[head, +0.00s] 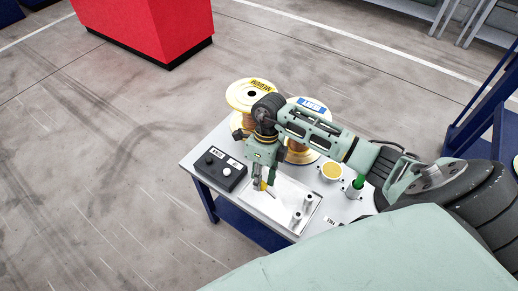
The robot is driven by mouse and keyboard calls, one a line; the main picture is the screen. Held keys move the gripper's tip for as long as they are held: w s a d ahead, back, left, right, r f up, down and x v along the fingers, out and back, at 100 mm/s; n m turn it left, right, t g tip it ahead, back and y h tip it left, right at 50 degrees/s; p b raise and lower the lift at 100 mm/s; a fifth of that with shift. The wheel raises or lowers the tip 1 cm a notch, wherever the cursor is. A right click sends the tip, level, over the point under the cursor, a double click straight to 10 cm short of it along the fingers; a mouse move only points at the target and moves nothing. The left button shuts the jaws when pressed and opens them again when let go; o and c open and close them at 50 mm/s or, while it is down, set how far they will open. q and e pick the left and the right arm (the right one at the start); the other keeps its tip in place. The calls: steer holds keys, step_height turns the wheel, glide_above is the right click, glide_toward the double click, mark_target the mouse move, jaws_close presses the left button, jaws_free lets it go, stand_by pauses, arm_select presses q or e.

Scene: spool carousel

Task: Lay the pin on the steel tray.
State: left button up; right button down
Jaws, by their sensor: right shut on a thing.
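My right gripper (260,184) points down over the left part of the steel tray (268,208), near the front of the small table. It is shut on a slim piece with a yellow part (264,185), which I take to be the pin. The fingers hide much of the pin, and I cannot tell whether its lower end touches the tray. Short metal cylinders (308,198) stand at the tray's right side. My left gripper is not in view.
Two wire spools, one with a yellow label (244,94) and one with a blue label (318,111), stand behind my right gripper. A black button box (220,170) is left of the tray. A yellow disc (331,172) and a green-topped piece (357,183) are to the right.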

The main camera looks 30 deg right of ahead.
step_height(320, 180, down, 3)
steer(key=shift+w+f+b, duration=0.1)
steer(key=shift+b, duration=0.85)
steer(key=shift+f+b, duration=0.6)
steer(key=shift+f, duration=0.2)
steer(key=shift+f+b, duration=0.7)
steer(key=shift+f, duration=0.25)
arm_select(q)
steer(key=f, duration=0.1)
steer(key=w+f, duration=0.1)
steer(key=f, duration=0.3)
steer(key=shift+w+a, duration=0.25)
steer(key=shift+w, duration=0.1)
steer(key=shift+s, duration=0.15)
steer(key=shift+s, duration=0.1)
arm_select(e)
steer(key=c, duration=1.4)
jaws_free()
steer(key=shift+c, duration=0.2)
